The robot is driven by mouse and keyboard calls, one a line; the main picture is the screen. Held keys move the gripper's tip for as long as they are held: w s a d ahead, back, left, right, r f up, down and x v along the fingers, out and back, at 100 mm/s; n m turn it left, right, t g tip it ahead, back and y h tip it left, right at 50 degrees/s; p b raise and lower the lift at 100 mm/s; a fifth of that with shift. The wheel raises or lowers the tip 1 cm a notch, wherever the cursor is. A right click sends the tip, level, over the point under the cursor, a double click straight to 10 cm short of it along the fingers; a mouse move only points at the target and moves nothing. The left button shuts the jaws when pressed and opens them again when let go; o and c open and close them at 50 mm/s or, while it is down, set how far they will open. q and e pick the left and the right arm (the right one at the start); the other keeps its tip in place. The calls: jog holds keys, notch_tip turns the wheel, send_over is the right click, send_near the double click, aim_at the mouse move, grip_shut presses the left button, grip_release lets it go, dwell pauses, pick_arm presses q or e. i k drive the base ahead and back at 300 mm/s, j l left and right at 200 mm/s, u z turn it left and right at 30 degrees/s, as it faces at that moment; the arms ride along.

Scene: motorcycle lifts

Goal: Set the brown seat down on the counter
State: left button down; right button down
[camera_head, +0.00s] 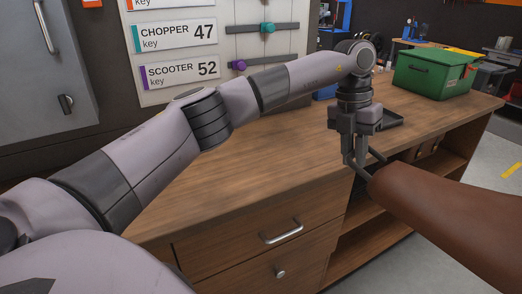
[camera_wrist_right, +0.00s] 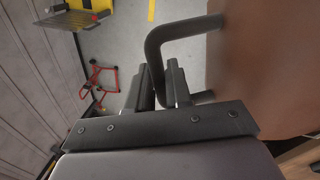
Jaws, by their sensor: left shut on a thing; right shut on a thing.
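The brown seat (camera_head: 445,212) is long and extends from the lower right corner to the front edge of the wooden counter (camera_head: 255,165). Its far end overlaps the counter's front edge in the head view; I cannot tell whether it touches. My left gripper (camera_head: 357,165) points down at that end, shut on the seat's dark bar. In the right wrist view, my right gripper (camera_wrist_right: 160,88) is shut on a bent dark bar beside the seat's brown side (camera_wrist_right: 265,70). The right gripper is outside the head view.
A green bin (camera_head: 435,74) stands at the counter's far right, with a dark tray (camera_head: 388,121) nearer. A key board (camera_head: 180,50) stands behind the counter. Drawers (camera_head: 275,235) and open shelves lie below. The counter's middle is clear. A red stand (camera_wrist_right: 98,82) is on the floor.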

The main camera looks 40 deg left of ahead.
aim_at(250, 155)
jog(key=i, duration=1.1)
jog(key=i+u, duration=0.2)
jog(key=u, duration=2.2)
